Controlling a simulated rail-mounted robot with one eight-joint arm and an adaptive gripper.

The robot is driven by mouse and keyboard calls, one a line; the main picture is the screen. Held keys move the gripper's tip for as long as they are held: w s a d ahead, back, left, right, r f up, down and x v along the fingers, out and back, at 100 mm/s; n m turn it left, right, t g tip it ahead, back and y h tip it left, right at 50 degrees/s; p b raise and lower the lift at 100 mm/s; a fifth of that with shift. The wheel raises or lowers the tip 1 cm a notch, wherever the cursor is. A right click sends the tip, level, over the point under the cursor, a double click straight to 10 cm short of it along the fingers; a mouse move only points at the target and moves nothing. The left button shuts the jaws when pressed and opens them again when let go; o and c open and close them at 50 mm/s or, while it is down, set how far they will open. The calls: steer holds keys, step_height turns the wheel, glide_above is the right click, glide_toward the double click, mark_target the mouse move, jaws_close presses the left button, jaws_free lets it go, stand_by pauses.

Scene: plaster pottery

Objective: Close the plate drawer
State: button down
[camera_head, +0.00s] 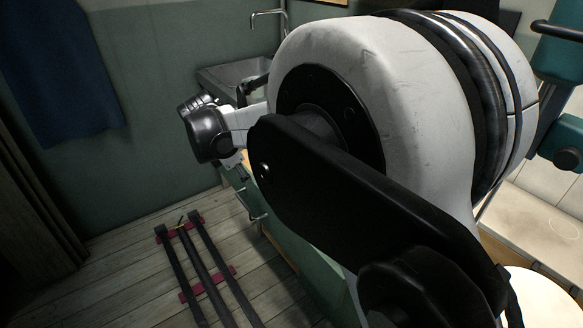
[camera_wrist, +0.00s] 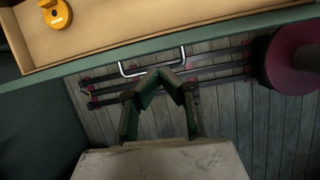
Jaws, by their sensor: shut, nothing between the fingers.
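In the wrist view an open drawer shows its wooden inside (camera_wrist: 150,32) and its green front edge (camera_wrist: 95,72). A metal bar handle (camera_wrist: 127,72) sticks out from the front. The visible part of the drawer holds a yellow rounded object (camera_wrist: 57,14); I see no plates there. My gripper (camera_wrist: 162,73) is shut and empty, its fingertips at the handle in the picture. I cannot tell whether they touch it.
Dark rails (camera_head: 195,265) with red cross pieces lie on the plank floor in front of the cabinet. A sink (camera_head: 228,75) with a tap (camera_head: 267,14) is at the back. A blue cloth (camera_head: 60,75) hangs on the left wall. The floor at left is clear.

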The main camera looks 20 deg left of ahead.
steer(key=shift+n, duration=0.5)
steer(key=x, duration=0.3)
steer(key=s+a+b+x, duration=0.1)
steer(key=x, duration=0.3)
steer(key=a+x, duration=0.1)
steer(key=x, duration=0.3)
steer(key=shift+s+f+b, duration=0.2)
steer(key=shift+f+b, duration=0.1)
steer(key=shift+f, duration=0.25)
steer(key=shift+w+d, duration=0.1)
steer(key=shift+w, duration=0.05)
